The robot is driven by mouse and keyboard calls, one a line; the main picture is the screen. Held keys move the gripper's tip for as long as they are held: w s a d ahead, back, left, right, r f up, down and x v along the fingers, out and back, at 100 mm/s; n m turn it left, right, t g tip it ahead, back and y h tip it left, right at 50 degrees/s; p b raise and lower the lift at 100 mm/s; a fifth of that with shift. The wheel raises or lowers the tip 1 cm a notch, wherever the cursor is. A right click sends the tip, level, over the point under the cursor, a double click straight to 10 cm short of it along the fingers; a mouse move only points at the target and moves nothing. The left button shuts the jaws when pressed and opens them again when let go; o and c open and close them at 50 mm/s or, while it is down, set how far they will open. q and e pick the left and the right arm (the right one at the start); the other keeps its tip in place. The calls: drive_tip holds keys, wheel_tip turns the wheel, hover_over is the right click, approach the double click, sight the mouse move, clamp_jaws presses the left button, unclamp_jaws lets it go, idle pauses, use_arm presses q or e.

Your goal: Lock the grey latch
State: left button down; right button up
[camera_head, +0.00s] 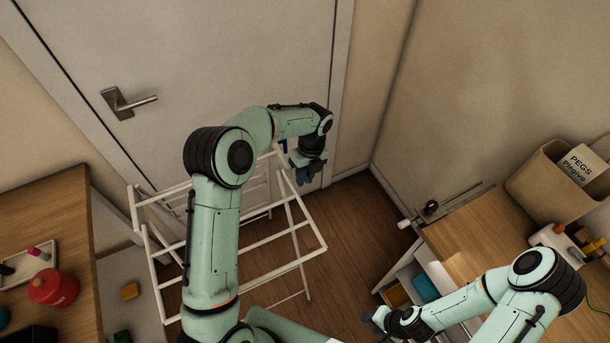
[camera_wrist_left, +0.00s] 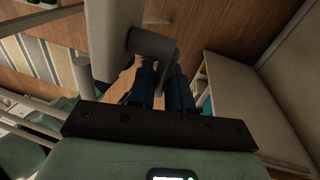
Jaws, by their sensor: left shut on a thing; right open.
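The white drying rack (camera_head: 270,243) stands in front of the door. My left arm reaches over it, and my left gripper (camera_head: 305,174) points down at its far right side. In the left wrist view, the dark blue fingers of my left gripper (camera_wrist_left: 163,72) are shut on a grey piece (camera_wrist_left: 152,44) beside a pale rack post (camera_wrist_left: 107,35); it appears to be the grey latch. In the head view my gripper hides this piece. My right gripper (camera_head: 376,320) is open and empty at the lower right.
A wooden table with a red container (camera_head: 53,288) stands at the left. At the right, a wooden unit (camera_head: 465,238) carries a pegs box (camera_head: 550,185) and bottles. The door with its handle (camera_head: 128,103) is behind the rack. Bare floor lies right of the rack.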

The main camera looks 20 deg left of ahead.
use_arm(q)
drive_tip(key=shift+s+f, duration=0.15)
drive_tip(key=shift+s, duration=0.05)
drive_tip(key=c, duration=1.4)
unclamp_jaws()
drive_tip(key=shift+w, duration=0.1)
drive_tip(key=shift+w+r, duration=0.1)
drive_tip(key=shift+r, duration=0.35)
wheel_tip(320, 180, up, 12)
drive_tip(key=w+d, duration=0.1)
drive_tip(key=w, duration=0.1)
drive_tip(key=shift+r, duration=0.15)
